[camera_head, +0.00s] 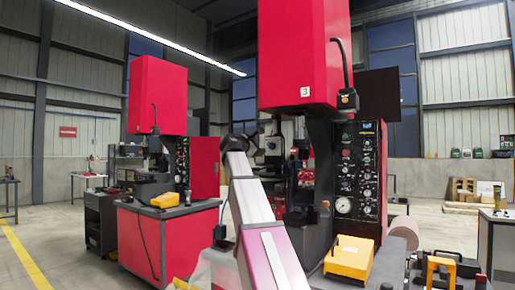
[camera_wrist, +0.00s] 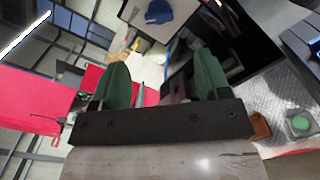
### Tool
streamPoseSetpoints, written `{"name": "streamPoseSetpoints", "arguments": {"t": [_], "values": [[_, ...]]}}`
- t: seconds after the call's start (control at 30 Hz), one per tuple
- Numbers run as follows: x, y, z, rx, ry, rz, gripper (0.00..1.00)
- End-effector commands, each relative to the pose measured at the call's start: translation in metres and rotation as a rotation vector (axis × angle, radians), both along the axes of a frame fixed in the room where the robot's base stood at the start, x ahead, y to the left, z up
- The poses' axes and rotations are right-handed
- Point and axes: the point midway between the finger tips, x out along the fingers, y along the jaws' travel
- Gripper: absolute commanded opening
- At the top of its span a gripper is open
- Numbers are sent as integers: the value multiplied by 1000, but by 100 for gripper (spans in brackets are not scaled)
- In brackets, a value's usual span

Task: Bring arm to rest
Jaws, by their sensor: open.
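My gripper (camera_wrist: 162,78) shows in the wrist view with its two green fingers spread wide apart. No object is held between the fingers. In the head view, my silver and magenta arm rises from the bottom middle to a dark joint in front of the nearer red machine. I cannot make out the gripper clearly there.
The nearer red machine (camera_head: 295,55) has a control panel (camera_head: 357,165) on its right. A yellow box (camera_head: 349,257) sits at its front. Another red machine (camera_head: 157,95) stands at the left. The wrist view shows a blue object (camera_wrist: 158,12) and a green round part (camera_wrist: 300,123).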

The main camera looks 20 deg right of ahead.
Motion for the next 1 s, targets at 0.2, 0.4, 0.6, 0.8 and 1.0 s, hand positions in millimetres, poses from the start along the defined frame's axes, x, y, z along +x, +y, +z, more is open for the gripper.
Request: {"name": "streamPoseSetpoints", "arguments": {"t": [0.2, 0.4, 0.6, 0.8, 1.0], "values": [[0, 0, 0, 0, 0, 0, 70], [2, 0, -14, 25, -1, 6, 70], [13, 6, -101, 191, -11, 28, 70], [17, 17, -214, 432, -27, 25, 70], [6, 31, -322, 670, -38, -20, 70]]}}
